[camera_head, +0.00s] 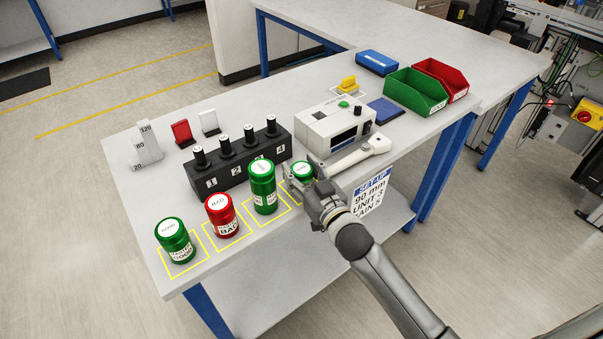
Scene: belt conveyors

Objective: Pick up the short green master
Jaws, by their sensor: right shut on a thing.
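My right gripper (302,185) is at the front edge of the workbench, shut on a green cylinder (302,169) with a white round label on top. The gripper hides most of that cylinder, so its height and whether it touches the bench cannot be told. A short green cylinder (175,241) stands upright in a yellow outlined square at the front left. A red cylinder (221,215) and a taller green cylinder (263,187) stand upright between them, at their own yellow outlines. My left gripper is not in view.
Behind the cylinders is a black numbered block (239,164) with several black pegs. A white device (335,126) stands behind my gripper, with a pale handled tool (366,150) before it. Green (417,92) and red bins stand at the back right.

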